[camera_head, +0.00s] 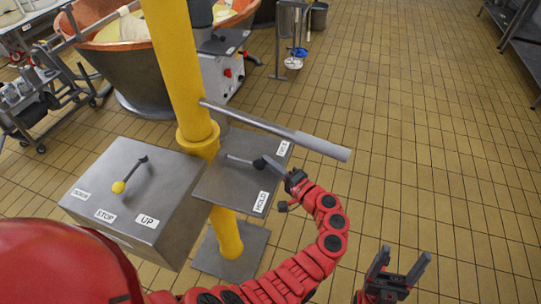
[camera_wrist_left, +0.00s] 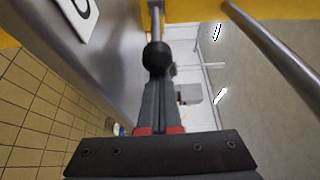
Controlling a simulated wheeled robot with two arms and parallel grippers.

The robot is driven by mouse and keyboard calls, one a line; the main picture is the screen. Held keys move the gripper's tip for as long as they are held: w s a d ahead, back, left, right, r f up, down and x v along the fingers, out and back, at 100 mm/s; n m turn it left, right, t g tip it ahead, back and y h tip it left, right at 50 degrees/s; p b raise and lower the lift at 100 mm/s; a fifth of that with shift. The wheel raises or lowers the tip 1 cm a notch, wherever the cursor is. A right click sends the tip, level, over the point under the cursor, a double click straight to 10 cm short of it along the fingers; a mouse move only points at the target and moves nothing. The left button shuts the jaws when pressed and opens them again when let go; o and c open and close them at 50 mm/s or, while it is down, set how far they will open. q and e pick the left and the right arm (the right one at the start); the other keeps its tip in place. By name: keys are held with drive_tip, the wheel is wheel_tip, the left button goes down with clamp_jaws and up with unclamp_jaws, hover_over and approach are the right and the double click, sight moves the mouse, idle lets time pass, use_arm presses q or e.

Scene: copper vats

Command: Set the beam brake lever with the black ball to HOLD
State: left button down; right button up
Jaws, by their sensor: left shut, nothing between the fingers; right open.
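The beam brake lever (camera_head: 240,159) is a grey rod ending in a black ball (camera_head: 259,164), on a grey panel (camera_head: 215,185) by the yellow post. The rod points right across the panel. Two white labels stand on the panel, one at the upper right (camera_head: 283,148) and one at the lower right (camera_head: 261,201); their small print is not clearly readable. My left gripper (camera_head: 269,162) is shut and empty, its tips at the black ball. In the left wrist view the ball (camera_wrist_left: 157,57) is just beyond the shut fingertips (camera_wrist_left: 159,84); contact is unclear. My right gripper (camera_head: 404,255) is open and empty, low over the floor.
A yellow post (camera_head: 180,65) rises behind the panel. A grey bar (camera_head: 280,131) sticks out from it above the panel. A box (camera_head: 120,205) left carries a yellow-ball lever (camera_head: 128,175) with DOWN, STOP and UP labels. A copper vat (camera_head: 125,60) stands behind.

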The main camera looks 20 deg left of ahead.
sight(262, 169)
use_arm(q)
drive_tip(key=shift+s+r+p, duration=0.1)
drive_tip(key=shift+s+p, duration=0.35)
drive_tip(key=shift+s, duration=0.05)
drive_tip(key=shift+s+a+m+t+h+p, duration=0.1)
drive_tip(key=shift+s+m+t+h+p, duration=0.5)
drive_tip(key=shift+s+t, duration=0.45)
drive_tip(key=shift+s, duration=0.35)
drive_tip(key=shift+s+a, duration=0.3)
drive_tip(key=shift+s, duration=0.55)
drive_tip(key=shift+s+a, duration=0.15)
drive_tip(key=shift+s, duration=0.25)
